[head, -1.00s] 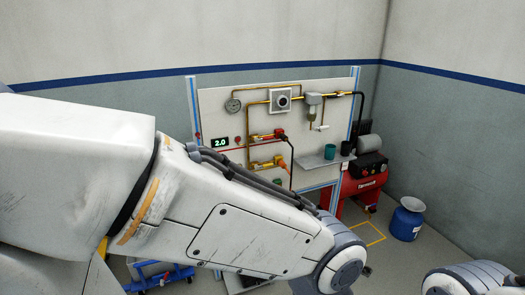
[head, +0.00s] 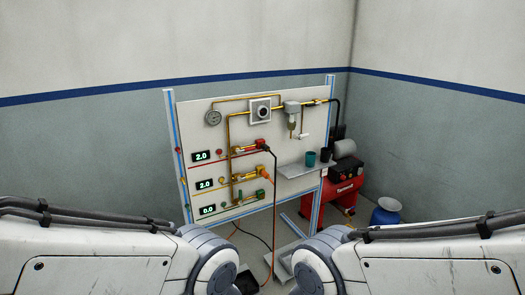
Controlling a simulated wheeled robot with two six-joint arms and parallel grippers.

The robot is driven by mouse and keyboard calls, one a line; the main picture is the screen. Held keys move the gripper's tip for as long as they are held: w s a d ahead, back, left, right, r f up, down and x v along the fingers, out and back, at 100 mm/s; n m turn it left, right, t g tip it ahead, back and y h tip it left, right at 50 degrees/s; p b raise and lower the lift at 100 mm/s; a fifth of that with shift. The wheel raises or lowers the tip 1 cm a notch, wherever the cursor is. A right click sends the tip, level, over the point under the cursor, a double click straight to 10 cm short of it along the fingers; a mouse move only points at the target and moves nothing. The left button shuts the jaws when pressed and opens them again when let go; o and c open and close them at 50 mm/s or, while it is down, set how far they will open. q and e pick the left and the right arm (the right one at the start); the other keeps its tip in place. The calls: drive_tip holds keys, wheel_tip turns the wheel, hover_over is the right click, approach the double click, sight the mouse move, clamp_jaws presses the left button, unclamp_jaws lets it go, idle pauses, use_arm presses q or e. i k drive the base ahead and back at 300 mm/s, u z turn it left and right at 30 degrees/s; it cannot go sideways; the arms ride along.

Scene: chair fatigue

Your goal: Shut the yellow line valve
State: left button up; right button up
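The yellow line (head: 231,187) is the middle of three coloured lines on a white upright panel (head: 222,140). Its valve (head: 248,174) has an orange part at the right end, from which an orange hose runs down to the floor. The display (head: 205,184) on this line reads 2.0. The handle position is too small to tell. Both my arms come in low from the sides, in front of the panel and well apart from the valve. Neither gripper is in view.
A red line valve (head: 250,147), its display reading 2.0, sits above; a green one (head: 251,199), display reading 0.0, sits below. A shelf (head: 296,170) holds two cups. A red compressor (head: 343,190) and a blue container (head: 386,213) stand right. Hoses hang before the panel.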

sight(248, 177)
drive_tip(key=k, duration=0.45)
drive_tip(key=u, duration=0.45)
drive_tip(key=i, duration=1.35)
drive_tip(key=z, duration=0.45)
